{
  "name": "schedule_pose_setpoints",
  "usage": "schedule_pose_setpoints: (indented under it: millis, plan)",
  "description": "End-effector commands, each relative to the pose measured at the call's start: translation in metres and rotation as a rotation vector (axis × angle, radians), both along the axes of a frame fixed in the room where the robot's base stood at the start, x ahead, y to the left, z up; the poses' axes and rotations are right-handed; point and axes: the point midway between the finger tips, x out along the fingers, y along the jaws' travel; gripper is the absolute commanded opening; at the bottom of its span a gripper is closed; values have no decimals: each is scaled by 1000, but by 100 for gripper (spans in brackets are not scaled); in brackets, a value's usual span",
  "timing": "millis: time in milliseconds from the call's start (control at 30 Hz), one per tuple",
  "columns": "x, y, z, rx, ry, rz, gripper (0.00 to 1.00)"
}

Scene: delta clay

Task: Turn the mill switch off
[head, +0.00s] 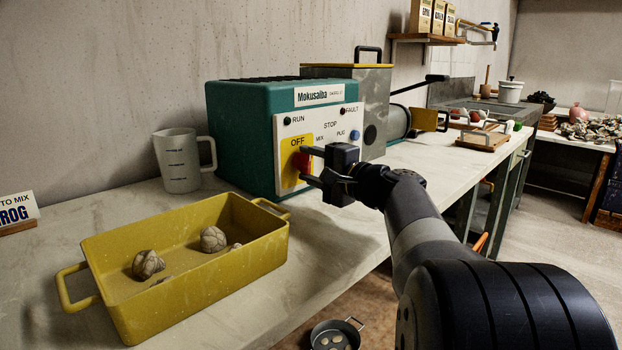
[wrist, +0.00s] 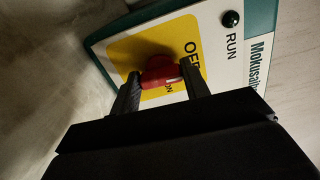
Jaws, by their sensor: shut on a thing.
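The mill (head: 236,136) is a green box with a white front panel, standing on the bench against the wall. Its switch is a red knob (head: 301,162) on a yellow plate (head: 290,178) marked OFF at the top. My gripper (head: 306,165) reaches the panel from the right, its fingers on either side of the knob. In the wrist view the red knob (wrist: 160,72) sits between the two dark fingers, and a pale mark on it lies near the letters ON. My gripper is shut on the knob. The fingers hide part of the knob and plate.
A yellow tray (head: 190,212) with clay lumps stands in front of the mill. A measuring jug (head: 181,160) is left of it. A grey metal hopper (head: 375,100) stands right behind the panel. A small pan (head: 336,335) is low beside the bench edge.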

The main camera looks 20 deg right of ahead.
Motion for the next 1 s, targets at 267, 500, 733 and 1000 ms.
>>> schedule_pose_setpoints:
  millis: [267, 500, 733, 1000]
  plan:
    - [0, 0, -2, -57, -20, 2, 21]
    - [0, 0, -2, -63, -23, 2, 21]
    - [0, 0, -2, -63, -23, 2, 47]
    - [0, 0, -1, -61, -23, 1, 65]
